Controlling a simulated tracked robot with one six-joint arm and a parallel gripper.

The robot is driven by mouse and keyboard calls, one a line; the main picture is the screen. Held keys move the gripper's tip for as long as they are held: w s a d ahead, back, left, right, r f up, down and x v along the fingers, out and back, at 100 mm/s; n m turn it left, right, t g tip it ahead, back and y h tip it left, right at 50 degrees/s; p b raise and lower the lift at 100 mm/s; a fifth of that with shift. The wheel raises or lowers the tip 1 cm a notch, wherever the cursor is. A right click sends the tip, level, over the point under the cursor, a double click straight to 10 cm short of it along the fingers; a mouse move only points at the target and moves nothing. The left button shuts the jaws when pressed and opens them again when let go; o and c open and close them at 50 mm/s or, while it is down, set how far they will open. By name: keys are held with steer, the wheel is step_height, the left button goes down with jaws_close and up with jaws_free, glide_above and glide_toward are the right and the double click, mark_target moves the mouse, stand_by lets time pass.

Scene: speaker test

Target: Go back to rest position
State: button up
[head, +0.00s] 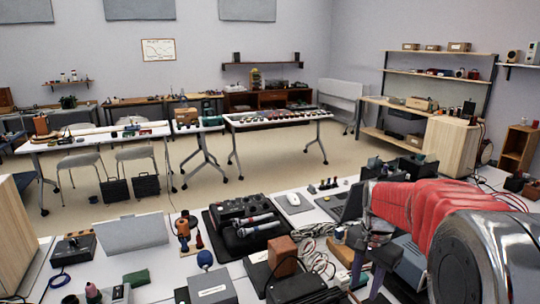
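My arm, with a red cover and a shiny metal joint, reaches in from the right edge in the head view. My gripper (366,280) hangs down at its end over the near worktable (130,262). Its two dark fingers stand apart, and I see nothing held between them. Cables and small boxes lie around and behind the fingers. Whether the fingertips touch anything is hard to tell.
Left of my gripper are a brown block (282,255), coiled cables (318,248) and a black tray (240,222) with microphones. A white mouse (292,198) and dark laptop (345,204) lie behind. Open floor (240,173) separates this table from white folding tables (275,120).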

steer(key=s+n, duration=0.1)
steer(key=s, duration=0.1)
steer(key=s+a+n, duration=0.1)
steer(key=s+a+r+n, duration=0.1)
steer(key=s+n, duration=0.1)
steer(key=shift+s+t, duration=0.3)
steer(key=shift+s, duration=0.05)
steer(key=s+a+r+n+t, duration=0.2)
steer(key=s+a+r+n, duration=0.1)
steer(key=s, duration=0.5)
steer(key=s+a+r+n+t, duration=0.3)
steer(key=s+a+r, duration=0.1)
steer(key=s, duration=0.4)
steer(key=shift+s+a+r, duration=0.2)
steer(key=shift+s+a, duration=0.05)
steer(key=shift+a, duration=0.05)
stand_by(0.8)
